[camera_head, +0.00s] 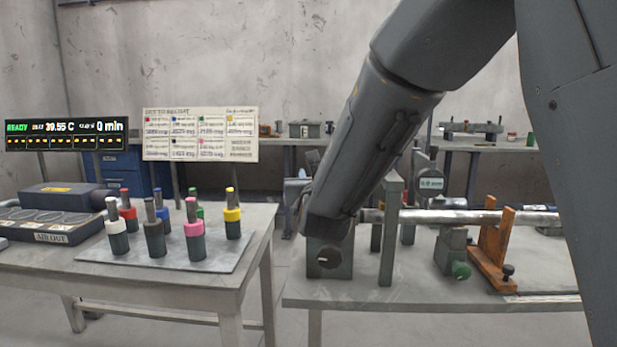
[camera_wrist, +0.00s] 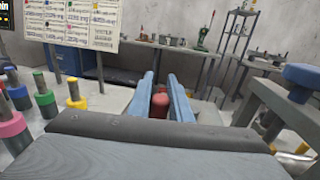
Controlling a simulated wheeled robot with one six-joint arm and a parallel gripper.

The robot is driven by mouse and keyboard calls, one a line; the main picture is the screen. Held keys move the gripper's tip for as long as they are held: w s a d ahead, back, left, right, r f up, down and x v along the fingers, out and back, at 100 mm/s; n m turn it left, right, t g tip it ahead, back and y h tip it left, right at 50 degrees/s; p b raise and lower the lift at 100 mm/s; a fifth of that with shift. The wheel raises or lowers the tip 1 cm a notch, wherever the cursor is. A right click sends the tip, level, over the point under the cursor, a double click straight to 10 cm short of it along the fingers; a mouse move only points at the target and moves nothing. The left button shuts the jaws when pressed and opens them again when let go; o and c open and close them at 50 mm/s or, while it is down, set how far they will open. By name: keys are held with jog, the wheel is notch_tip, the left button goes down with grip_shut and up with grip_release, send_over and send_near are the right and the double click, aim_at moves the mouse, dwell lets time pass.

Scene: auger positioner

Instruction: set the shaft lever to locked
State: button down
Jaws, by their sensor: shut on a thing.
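My gripper (camera_wrist: 161,80) shows in the wrist view as two blue fingers. They are shut on a small red piece (camera_wrist: 160,104), which looks like the shaft lever's grip. The rest of the lever and any lock marking are hidden, so I cannot tell its setting. In the head view my arm covers the gripper and the lever. The metal shaft (camera_head: 430,216) runs right from behind my arm, above the right-hand table. A grey block with a dark knob (camera_head: 330,257) stands below the end of my arm.
An orange bracket (camera_head: 492,250) and a green-knobbed grey support (camera_head: 450,250) stand along the shaft. A grey post (camera_head: 391,232) stands close to my arm. The left table (camera_head: 175,290) holds several colour-banded holders on a plate. A gap separates the two tables.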

jog(key=shift+d+f, duration=0.2)
jog(key=shift+d, duration=0.1)
jog(key=c, duration=1.6)
grip_release()
jog(key=shift+w+d, duration=0.15)
jog(key=shift+a, duration=0.25)
jog(key=shift+s, duration=0.25)
jog(key=s, duration=0.5)
jog(key=s+d, duration=0.1)
jog(key=s, duration=0.1)
jog(key=shift+s, duration=0.2)
